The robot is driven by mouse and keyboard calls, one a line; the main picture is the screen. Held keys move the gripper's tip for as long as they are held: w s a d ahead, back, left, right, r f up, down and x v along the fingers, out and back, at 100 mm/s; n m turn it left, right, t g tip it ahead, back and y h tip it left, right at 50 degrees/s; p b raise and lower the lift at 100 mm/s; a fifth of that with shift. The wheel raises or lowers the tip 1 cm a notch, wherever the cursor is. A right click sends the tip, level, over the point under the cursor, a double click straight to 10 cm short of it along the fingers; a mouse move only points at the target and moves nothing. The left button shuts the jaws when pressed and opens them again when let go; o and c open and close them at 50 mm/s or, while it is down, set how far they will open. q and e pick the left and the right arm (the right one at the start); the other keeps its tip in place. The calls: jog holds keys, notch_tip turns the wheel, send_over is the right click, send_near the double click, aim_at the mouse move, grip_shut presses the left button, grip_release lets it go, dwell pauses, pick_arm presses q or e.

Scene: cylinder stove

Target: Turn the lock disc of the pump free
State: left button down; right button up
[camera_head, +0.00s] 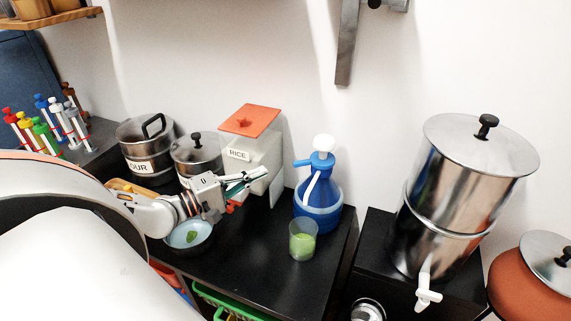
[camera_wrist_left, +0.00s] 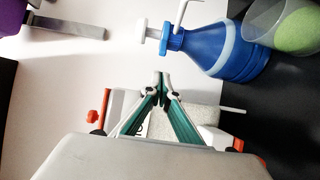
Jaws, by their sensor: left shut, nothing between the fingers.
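The pump is a blue jug (camera_head: 318,217) with a white knob (camera_head: 323,143) on top, standing on the black counter. A blue collar, apparently the lock disc (camera_head: 320,159), sits just under the knob. In the left wrist view the pump (camera_wrist_left: 230,52) appears sideways at upper right, its disc (camera_wrist_left: 172,38) and white knob (camera_wrist_left: 143,30) pointing left. My left gripper (camera_head: 264,173) is shut and empty, in front of the rice box and left of the pump, apart from it. Its closed fingertips (camera_wrist_left: 161,77) point towards the pump top's side. My right gripper is not in view.
A rice box (camera_head: 260,155) with an orange lid stands behind my left gripper. A cup of green liquid (camera_head: 303,240) stands before the pump, a bowl (camera_head: 188,236) below my gripper. Steel pots (camera_head: 145,145) are left, a tall steel dispenser (camera_head: 455,200) right.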

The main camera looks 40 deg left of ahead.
pick_arm(q)
jog(key=b+x, duration=0.2)
jog(key=x, duration=0.6)
jog(key=shift+w+d, duration=0.15)
jog(key=shift+w, duration=0.15)
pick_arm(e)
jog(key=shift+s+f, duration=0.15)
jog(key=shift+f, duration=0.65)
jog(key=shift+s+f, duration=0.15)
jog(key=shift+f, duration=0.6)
